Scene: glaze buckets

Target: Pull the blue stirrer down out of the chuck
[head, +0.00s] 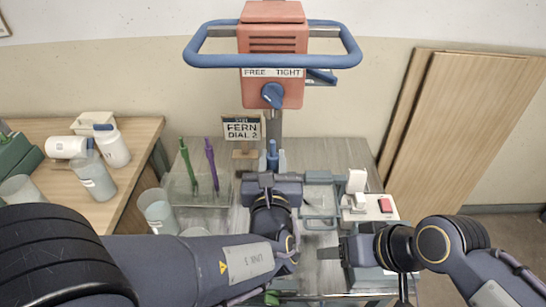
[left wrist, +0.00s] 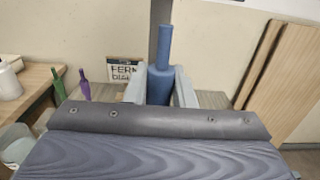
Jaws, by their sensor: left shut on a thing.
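The blue stirrer (head: 272,157) stands upright in front of the grey post. In the left wrist view the stirrer (left wrist: 159,82) has a thin upper shaft on a thicker body, and its top end shows with nothing around it. My left gripper (head: 272,165) is shut on the thicker body, a finger on each side. The stirrer's lower part is hidden by the gripper. The orange mixer head (head: 273,60) is above, with a blue knob (head: 272,95) under a FREE/TIGHT label. The chuck does not show. My right gripper (head: 333,252) is low at right, its opening unclear.
A rack (head: 178,190) with a green and a purple stirrer stands left of the post, beside a FERN DIAL 2 sign (head: 242,128). A white device with a red part (head: 385,205) is at right. Buckets (head: 93,178) stand at left. Wooden boards (head: 470,120) lean at right.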

